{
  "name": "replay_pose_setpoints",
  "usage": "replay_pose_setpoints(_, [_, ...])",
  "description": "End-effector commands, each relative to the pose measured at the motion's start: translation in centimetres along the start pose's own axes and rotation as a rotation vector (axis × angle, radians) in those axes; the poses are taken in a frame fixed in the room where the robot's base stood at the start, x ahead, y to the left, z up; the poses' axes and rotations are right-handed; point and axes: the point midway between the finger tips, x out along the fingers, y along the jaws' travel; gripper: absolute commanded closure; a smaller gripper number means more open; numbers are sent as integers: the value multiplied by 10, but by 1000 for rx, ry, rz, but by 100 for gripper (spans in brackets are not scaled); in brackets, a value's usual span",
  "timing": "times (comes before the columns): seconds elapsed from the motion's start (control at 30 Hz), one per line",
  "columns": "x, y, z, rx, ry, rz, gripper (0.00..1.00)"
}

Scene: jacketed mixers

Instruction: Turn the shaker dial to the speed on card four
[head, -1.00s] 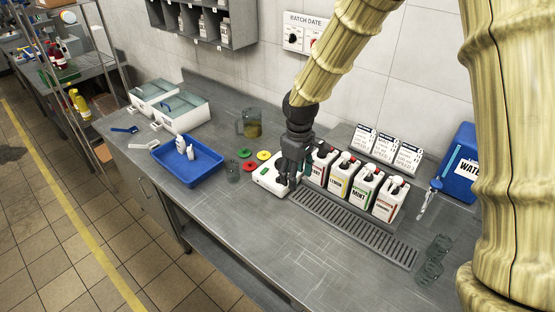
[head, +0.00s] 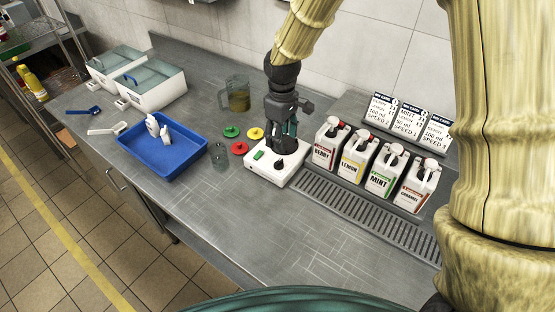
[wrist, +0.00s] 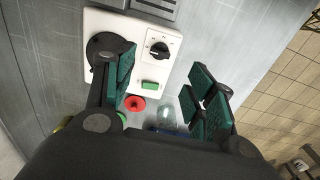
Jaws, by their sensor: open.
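The shaker is a white box (head: 262,174) on the steel counter. It has a green button (wrist: 149,86), a black round platform (wrist: 104,44) and a black dial (wrist: 159,50) with a white pointer mark. The dial also shows in the head view (head: 280,163). My gripper (head: 284,140) is open and empty above the shaker; in the wrist view its green-padded fingers (wrist: 163,96) are apart, with the dial beyond and between them, untouched. Recipe cards (head: 408,117) stand on a rack at the back right. Their speed lines show, but I cannot surely read which is card four.
Syrup bottles (head: 354,157) stand right of the shaker behind a drain grate (head: 350,205). The front counter is clear.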

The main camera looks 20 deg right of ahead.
Motion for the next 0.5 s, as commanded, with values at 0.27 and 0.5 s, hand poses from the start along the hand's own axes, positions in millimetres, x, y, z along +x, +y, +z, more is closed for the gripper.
replay_pose_setpoints(0.27, [16,-4,-5,-10,-1,0,45])
replay_pose_setpoints(0.5, [44,-4,-5,-11,-2,0,45])
